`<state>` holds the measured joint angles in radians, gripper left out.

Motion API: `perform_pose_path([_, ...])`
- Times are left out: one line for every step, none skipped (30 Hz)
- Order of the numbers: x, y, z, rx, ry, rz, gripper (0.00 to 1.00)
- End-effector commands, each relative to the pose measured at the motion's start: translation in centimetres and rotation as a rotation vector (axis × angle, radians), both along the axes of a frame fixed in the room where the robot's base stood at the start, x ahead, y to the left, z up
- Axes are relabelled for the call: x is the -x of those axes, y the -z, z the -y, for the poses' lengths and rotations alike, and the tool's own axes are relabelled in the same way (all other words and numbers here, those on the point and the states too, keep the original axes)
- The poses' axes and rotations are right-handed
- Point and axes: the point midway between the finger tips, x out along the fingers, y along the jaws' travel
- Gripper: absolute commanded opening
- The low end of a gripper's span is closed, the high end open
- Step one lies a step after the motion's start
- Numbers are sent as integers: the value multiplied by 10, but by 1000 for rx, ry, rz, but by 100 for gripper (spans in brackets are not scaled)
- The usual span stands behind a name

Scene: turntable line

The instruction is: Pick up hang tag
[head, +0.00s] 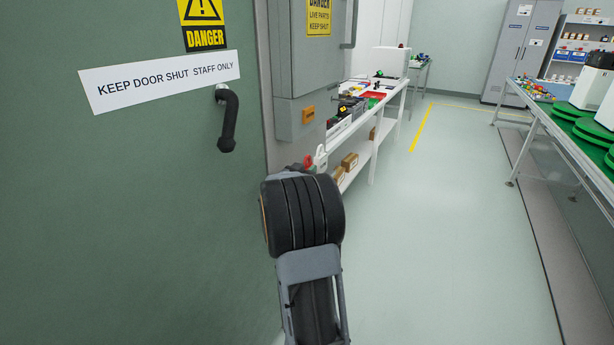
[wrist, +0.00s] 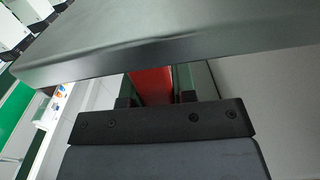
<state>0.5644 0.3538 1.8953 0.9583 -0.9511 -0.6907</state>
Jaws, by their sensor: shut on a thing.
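My gripper (wrist: 155,98) is shut on a red piece (wrist: 150,84) in the wrist view, which looks like the hang tag. The piece stands between the two dark fingers, and its far end is cut off by a grey slab across the view. In the head view a small red part (head: 309,162) and a white part (head: 321,156) show just past my wrist, under the grey cabinet. My wrist hides the fingers there. I cannot tell whether the tag still touches its hanging place.
A green door (head: 130,230) with a black handle (head: 228,118) is close on the left. The grey cabinet (head: 300,55) is just above. A white bench (head: 374,130) with parts runs behind. A table (head: 560,125) with green discs stands right. The floor between is clear.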

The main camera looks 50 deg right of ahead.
Motion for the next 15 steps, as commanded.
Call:
perform_pose_path([0, 0, 0, 0, 0, 0, 13])
perform_pose_path([0, 0, 0, 0, 0, 0, 10])
perform_pose_path([0, 0, 0, 0, 0, 0, 6])
perform_pose_path([0, 0, 0, 0, 0, 0, 4])
perform_pose_path([0, 0, 0, 0, 0, 0, 2])
perform_pose_path([0, 0, 0, 0, 0, 0, 2])
perform_pose_path([0, 0, 0, 0, 0, 0, 2])
perform_pose_path([0, 0, 0, 0, 0, 0, 2])
perform_pose_path([0, 0, 0, 0, 0, 0, 2])
perform_pose_path([0, 0, 0, 0, 0, 0, 2])
perform_pose_path([0, 0, 0, 0, 0, 0, 2])
perform_pose_path([0, -1, 0, 0, 0, 0, 2])
perform_pose_path([0, -2, 0, 1, 0, 0, 2])
perform_pose_path([0, -3, 0, 1, 0, 0, 2])
perform_pose_path([0, -6, 0, 1, 0, 0, 2])
